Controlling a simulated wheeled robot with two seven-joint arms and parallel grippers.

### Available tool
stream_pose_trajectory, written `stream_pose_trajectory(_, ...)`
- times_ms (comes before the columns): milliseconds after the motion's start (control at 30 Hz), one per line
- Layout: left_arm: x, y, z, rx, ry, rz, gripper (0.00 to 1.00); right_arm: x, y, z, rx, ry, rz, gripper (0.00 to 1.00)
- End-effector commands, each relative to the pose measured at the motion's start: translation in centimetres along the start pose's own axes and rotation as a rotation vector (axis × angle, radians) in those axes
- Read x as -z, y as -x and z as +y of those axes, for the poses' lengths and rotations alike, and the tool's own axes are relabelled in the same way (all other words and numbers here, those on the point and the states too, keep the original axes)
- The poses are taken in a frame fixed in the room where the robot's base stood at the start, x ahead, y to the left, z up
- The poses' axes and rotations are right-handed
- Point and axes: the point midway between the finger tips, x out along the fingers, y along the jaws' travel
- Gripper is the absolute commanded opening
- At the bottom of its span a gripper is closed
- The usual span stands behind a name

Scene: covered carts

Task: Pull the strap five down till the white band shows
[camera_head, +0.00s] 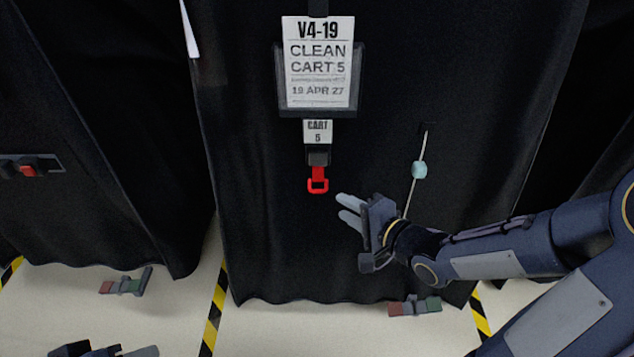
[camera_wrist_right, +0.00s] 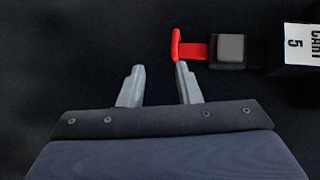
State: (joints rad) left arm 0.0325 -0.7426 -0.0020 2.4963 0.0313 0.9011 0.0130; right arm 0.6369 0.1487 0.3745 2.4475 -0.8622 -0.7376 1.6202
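The red strap (camera_head: 318,172) of cart 5 hangs from a dark buckle (camera_head: 318,155) under a small "CART 5" label (camera_head: 318,131). It ends in a red loop (camera_head: 318,187), and only red shows on it. My right gripper (camera_head: 338,206) is open and empty, just right of and below the loop. In the right wrist view, the loop (camera_wrist_right: 176,45) lies just beyond the right finger's tip, and the gap of the gripper (camera_wrist_right: 160,68) is empty. I cannot tell whether they touch. My left gripper (camera_head: 140,351) is partly cut off at the bottom left.
A "CLEAN CART 5" sign (camera_head: 319,65) hangs above on the black cover (camera_head: 260,180). A cord with a pale blue bead (camera_head: 420,170) hangs to the right. Another covered cart (camera_head: 100,220) with a red-marked dark fitting (camera_head: 27,170) stands left. Floor pedals (camera_head: 415,306) show below.

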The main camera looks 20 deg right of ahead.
Motion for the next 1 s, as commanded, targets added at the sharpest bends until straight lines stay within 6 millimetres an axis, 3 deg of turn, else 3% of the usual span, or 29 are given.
stream_pose_trajectory(233,-0.1,-0.1,0.0,0.000,0.000,0.000,0.47,-1.1,-1.1,-1.2,0.104,-0.144,-0.078,0.30)
stream_pose_trajectory(700,-1.4,-2.7,-1.2,0.000,0.000,0.000,0.47,-1.6,-7.5,-1.9,0.102,-0.142,-0.074,0.30)
stream_pose_trajectory(1000,-1.4,-2.7,-1.2,0.000,0.000,0.000,0.47,-1.6,-8.0,-2.1,0.100,-0.141,-0.073,0.30)
